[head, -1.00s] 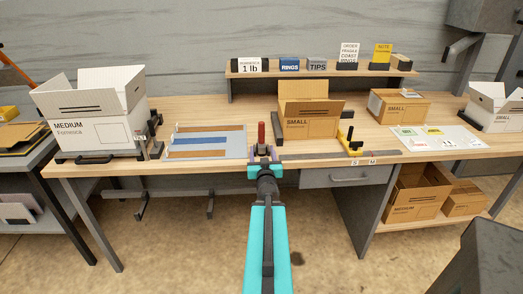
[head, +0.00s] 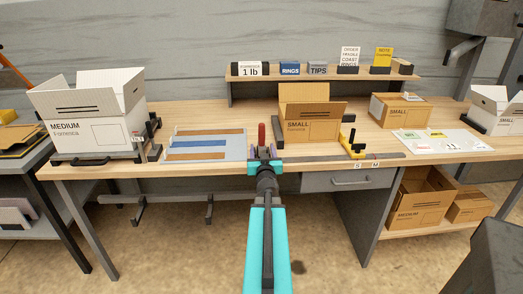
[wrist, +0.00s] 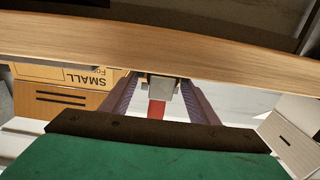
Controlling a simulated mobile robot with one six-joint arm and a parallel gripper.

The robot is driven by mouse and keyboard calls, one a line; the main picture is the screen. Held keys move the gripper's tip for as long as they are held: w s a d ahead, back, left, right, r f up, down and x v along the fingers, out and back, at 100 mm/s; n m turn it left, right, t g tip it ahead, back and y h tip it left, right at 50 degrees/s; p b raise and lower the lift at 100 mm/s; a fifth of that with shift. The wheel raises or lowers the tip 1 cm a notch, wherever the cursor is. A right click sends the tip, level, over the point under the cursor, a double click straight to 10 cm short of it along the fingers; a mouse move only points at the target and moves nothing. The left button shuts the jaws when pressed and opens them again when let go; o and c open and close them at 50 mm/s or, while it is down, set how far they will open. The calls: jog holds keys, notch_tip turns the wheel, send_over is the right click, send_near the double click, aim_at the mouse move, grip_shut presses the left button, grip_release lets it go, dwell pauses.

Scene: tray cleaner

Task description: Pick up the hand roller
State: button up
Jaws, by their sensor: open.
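The hand roller shows as a red upright handle (head: 262,134) near the front edge of the workbench, left of the small open box. In the wrist view its red handle (wrist: 157,107) and a grey block-like part lie between my fingers. My gripper (head: 266,152) is at the bench's front edge, just in front of the roller in the head view. Its purple fingers (wrist: 160,88) are open, one on each side of the roller. I cannot tell whether either finger touches it. The roller's lower part is hidden behind my gripper in the head view.
The wooden bench (head: 360,172) has its front edge close to my gripper. A grey mat (head: 240,145) with blue and brown strips lies to the left. An open small box (head: 312,130) and a yellow-black tool (head: 352,147) stand to the right. A medium box (head: 95,135) is far left.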

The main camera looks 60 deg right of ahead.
aim_at(261, 142)
jog(key=shift+w+d, duration=0.1)
jog(key=shift+x, duration=2.65)
jog(key=c, duration=1.1)
jog(key=shift+r, duration=0.15)
jog(key=shift+c, duration=0.2)
